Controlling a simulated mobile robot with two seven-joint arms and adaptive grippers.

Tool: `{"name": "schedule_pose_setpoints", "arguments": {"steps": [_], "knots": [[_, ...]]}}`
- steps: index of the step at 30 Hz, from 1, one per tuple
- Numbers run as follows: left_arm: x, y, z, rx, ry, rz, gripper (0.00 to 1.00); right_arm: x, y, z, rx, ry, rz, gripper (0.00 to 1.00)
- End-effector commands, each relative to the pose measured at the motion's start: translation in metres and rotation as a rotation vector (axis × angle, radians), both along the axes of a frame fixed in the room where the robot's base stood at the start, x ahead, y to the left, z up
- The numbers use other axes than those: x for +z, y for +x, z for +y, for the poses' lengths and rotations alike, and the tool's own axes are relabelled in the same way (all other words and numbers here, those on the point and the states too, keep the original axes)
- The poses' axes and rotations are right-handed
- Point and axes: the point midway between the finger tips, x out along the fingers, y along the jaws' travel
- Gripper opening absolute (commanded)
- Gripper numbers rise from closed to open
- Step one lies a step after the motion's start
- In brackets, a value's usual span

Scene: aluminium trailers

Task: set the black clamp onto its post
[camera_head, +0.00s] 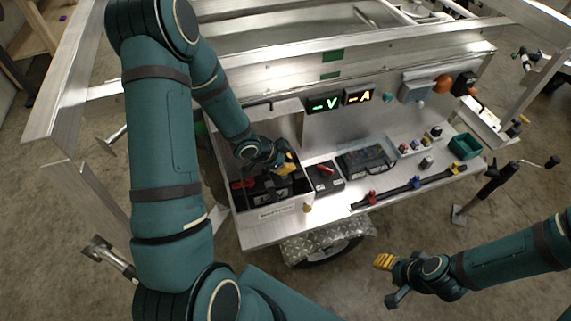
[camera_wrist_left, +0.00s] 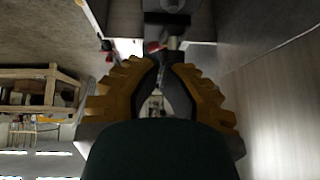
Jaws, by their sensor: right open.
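My left gripper (camera_head: 287,167) reaches down into the open metal battery box (camera_head: 268,212), above a black battery (camera_head: 262,192). In the left wrist view its yellow fingers (camera_wrist_left: 164,75) are drawn together around dark pieces that look like the black clamp (camera_wrist_left: 177,76); the palm hides part of it. A dark post-like piece (camera_wrist_left: 172,44) stands right at the fingertips; I cannot tell whether the clamp touches it. A red clamp (camera_head: 243,184) is at the left of the box. My right gripper (camera_head: 384,275) is open and empty, out in front of the trailer.
Right of the box are a small black case with a red lever (camera_head: 325,177) and a dark tray (camera_head: 366,161). Lit meters (camera_head: 340,101) are on the back panel. A black rail with red and blue pieces (camera_head: 415,184) lies along the front edge. A green bin (camera_head: 464,146) stands far right.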

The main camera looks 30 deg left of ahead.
Motion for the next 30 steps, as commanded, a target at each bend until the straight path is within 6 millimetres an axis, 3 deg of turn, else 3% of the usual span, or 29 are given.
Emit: {"name": "schedule_pose_setpoints", "arguments": {"steps": [30], "knots": [[-0.0081, -0.0090, 0.0070, -0.001, -0.037, -0.045, 0.00, -0.0057, -0.0017, 0.0003, 0.004, 0.001, 0.004, 0.47]]}}
